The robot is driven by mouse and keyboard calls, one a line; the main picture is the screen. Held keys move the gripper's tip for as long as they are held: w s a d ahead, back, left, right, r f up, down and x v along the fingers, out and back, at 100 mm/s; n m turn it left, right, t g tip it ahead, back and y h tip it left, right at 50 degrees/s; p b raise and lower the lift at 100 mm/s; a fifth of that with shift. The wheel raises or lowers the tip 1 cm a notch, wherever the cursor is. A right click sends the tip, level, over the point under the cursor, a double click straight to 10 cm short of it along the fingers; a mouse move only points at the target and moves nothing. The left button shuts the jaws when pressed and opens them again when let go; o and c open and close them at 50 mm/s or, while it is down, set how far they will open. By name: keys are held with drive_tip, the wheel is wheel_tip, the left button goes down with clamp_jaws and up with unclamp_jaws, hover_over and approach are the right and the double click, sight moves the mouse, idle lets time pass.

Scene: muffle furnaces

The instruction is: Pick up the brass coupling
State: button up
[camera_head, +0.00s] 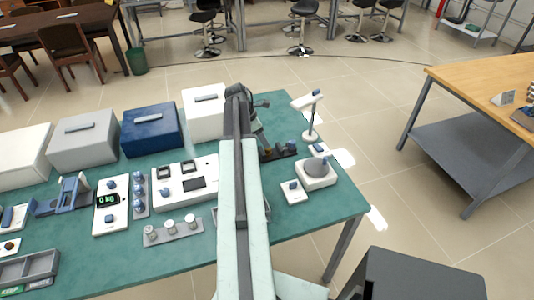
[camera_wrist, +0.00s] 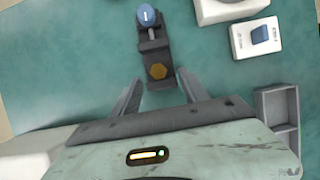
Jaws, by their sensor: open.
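The brass coupling (camera_wrist: 157,72), a small hexagonal brass-coloured piece, sits at the near end of a dark clamp-like fixture (camera_wrist: 154,48) with a blue knob (camera_wrist: 147,16) at its far end. My gripper (camera_wrist: 160,75) is open in the wrist view, one finger on each side of the coupling's end of the fixture. Gaps show between the fingers and the fixture. I cannot tell the height of the fingers above it. In the head view the fixture (camera_head: 281,151) shows on the green table, partly behind my arm; the fingers cannot be made out there.
The green table (camera_head: 190,250) holds white, grey and blue boxes (camera_head: 150,130) at the back left. A white switch box (camera_wrist: 256,38) and a grey tray (camera_wrist: 277,106) lie right of the fixture. A lamp-like stand (camera_head: 309,115) rises behind it.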

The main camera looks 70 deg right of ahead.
sight(268, 152)
drive_tip(key=b+x, duration=0.2)
drive_tip(key=x, duration=0.1)
drive_tip(key=shift+w+a+b, duration=0.1)
drive_tip(key=shift+w+b, duration=0.1)
drive_tip(key=shift+b, duration=0.15)
drive_tip(key=b+x, duration=0.4)
drive_tip(key=x, duration=0.1)
drive_tip(key=shift+w+f+b, duration=0.1)
drive_tip(key=shift+f+b, duration=0.05)
drive_tip(key=shift+b, duration=0.25)
clamp_jaws()
